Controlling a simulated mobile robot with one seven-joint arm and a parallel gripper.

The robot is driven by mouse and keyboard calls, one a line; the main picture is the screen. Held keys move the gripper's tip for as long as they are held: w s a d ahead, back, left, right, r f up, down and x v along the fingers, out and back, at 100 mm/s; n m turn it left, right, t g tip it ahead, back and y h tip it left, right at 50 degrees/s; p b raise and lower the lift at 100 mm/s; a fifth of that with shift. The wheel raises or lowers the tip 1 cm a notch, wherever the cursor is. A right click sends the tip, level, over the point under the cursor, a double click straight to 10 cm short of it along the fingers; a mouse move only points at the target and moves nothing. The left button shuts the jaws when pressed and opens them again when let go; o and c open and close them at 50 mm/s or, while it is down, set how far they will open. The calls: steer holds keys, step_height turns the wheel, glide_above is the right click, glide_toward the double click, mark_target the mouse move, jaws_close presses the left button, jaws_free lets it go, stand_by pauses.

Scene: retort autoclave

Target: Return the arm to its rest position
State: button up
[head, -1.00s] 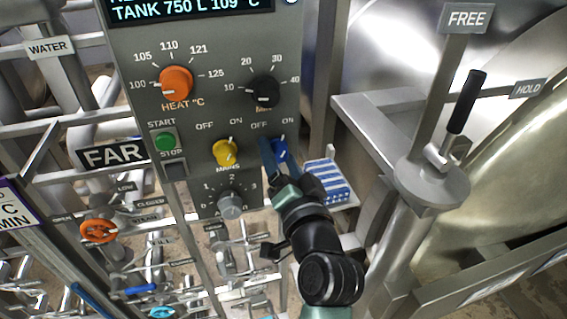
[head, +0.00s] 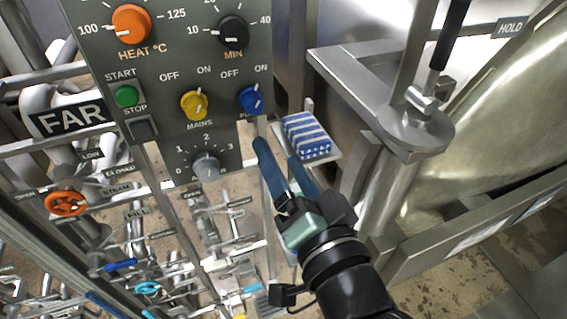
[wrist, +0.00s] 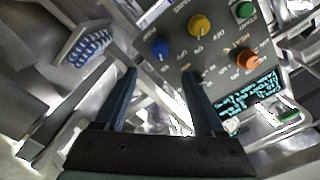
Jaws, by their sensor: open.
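My gripper (head: 279,165) is open and empty in the head view, with its two blue fingers apart. It hangs in the air just below the blue knob (head: 250,99) and touches nothing that I can see. In the wrist view the fingers (wrist: 162,90) stand apart with the control panel (wrist: 215,50) beyond them. The blue knob also shows in the wrist view (wrist: 159,49). My arm reaches up from the bottom right of the head view.
The panel carries a yellow knob (head: 194,105), a green button (head: 126,96) and an orange dial (head: 131,25). A blue-and-white striped block (head: 306,136) sits on a small shelf right of my gripper. A black-handled lever (head: 449,38) stands right; pipes and an orange valve wheel (head: 66,204) lie left.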

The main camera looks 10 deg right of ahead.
stand_by(0.4)
step_height(320, 180, up, 16)
steer(key=w+a+n+t+h, duration=0.2)
steer(key=n+t, duration=0.2)
steer(key=s+r+t+h, duration=0.1)
steer(key=s+r+t, duration=0.1)
steer(key=r, duration=0.3)
steer(key=s+a+r+n+t, duration=0.1)
steer(key=s+r+t, duration=0.1)
steer(key=r, duration=0.4)
steer(key=s+r+n+t+h, duration=0.1)
steer(key=s+r+t, duration=0.1)
steer(key=r, duration=0.3)
steer(key=shift+s+a+r+h, duration=0.15)
steer(key=shift+s+r+h, duration=0.2)
steer(key=shift+s, duration=0.5)
steer(key=shift+r, duration=0.1)
